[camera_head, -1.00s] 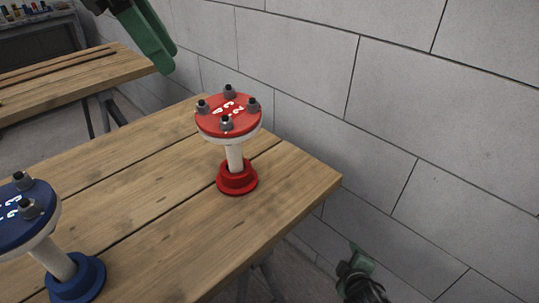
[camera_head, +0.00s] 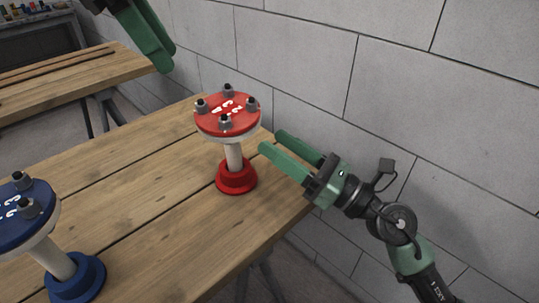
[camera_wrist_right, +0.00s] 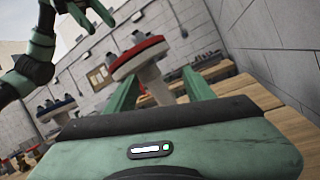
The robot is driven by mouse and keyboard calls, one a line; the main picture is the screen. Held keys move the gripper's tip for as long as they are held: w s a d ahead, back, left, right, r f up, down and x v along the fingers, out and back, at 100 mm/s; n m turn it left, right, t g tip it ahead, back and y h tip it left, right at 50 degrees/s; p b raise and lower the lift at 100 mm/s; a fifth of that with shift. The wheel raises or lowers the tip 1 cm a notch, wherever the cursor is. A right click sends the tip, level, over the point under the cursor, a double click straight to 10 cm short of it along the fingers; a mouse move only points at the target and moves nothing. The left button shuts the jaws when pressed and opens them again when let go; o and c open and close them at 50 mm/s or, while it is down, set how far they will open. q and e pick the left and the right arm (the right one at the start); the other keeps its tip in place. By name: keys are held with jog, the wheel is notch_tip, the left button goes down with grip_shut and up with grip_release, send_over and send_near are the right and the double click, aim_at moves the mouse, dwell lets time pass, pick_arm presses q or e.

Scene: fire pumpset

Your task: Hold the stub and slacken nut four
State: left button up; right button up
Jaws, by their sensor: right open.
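A red-topped stub (camera_head: 235,155) stands upright on the wooden bench, with a white pipe and a red foot. Its red flange (camera_head: 228,117) carries several grey nuts and white numerals, too small to match surely to each nut. My right gripper (camera_head: 271,141) is open beside the stub's right side, fingers pointing at it, apart from it and empty. In the right wrist view, the white pipe (camera_wrist_right: 158,84) shows between the open fingers. My left gripper (camera_head: 148,40) hangs at the upper left, far from the stub; its fingers look apart and empty in the right wrist view (camera_wrist_right: 93,14).
A blue-topped stub (camera_head: 62,258) stands at the bench's near left, partly cut off. The wooden bench (camera_head: 150,180) is clear between the stubs. A block wall (camera_head: 430,90) runs close behind and right. Another bench (camera_head: 70,80) stands at the far left.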

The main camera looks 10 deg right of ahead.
aim_at(233, 146)
jog(key=w+a+n+g, duration=0.1)
jog(key=a+n, duration=0.1)
jog(key=a, duration=0.1)
jog(key=w+a+f+n+g+h, duration=0.1)
jog(key=w+a+n+g, duration=0.1)
jog(key=a, duration=0.1)
jog(key=w+a+f+n+g, duration=0.1)
jog(key=a+n, duration=0.1)
jog(key=shift+w+a+f, duration=0.2)
jog(key=shift+w+a, duration=0.1)
jog(key=shift+a, duration=0.1)
jog(key=shift+c, duration=0.3)
grip_shut()
dwell(1.4)
